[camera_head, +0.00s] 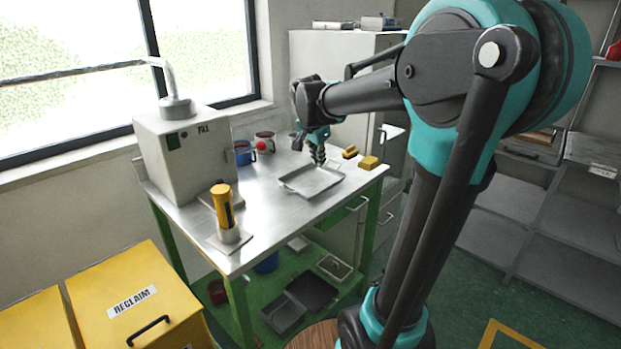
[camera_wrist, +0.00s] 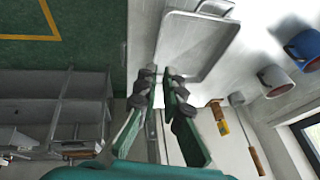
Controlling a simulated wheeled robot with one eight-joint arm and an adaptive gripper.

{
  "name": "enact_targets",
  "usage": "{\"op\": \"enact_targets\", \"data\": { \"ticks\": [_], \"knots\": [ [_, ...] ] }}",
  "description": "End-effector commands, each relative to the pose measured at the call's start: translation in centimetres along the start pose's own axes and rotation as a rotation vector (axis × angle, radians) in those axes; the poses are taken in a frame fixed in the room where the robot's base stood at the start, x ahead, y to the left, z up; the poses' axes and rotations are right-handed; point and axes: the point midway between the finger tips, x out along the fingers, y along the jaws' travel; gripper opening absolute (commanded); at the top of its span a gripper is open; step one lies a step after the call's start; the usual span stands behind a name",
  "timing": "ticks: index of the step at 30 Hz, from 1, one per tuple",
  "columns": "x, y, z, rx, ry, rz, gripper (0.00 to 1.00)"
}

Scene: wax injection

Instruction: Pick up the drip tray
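The drip tray is a shallow grey metal tray (camera_head: 296,186) lying flat on the steel bench top. In the wrist view the tray (camera_wrist: 204,50) lies beyond my fingertips, with its near corner close to them. My gripper (camera_head: 319,160) points down at the tray's far right side in the head view. In the wrist view my gripper's two fingers (camera_wrist: 162,76) stand apart with a narrow gap and nothing clearly held between them. I cannot tell whether a fingertip touches the rim.
A cabinet (camera_head: 335,60) stands behind. Yellow reclaim bins (camera_head: 130,300) stand at front left.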

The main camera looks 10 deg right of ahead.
Motion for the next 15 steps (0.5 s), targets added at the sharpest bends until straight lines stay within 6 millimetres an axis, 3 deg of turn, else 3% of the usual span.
{"op": "enact_targets", "data": {
  "ticks": [15],
  "knots": [
    [9.6,0.0,-0.1,-0.001,0.000,0.000,0.08]
  ]
}}
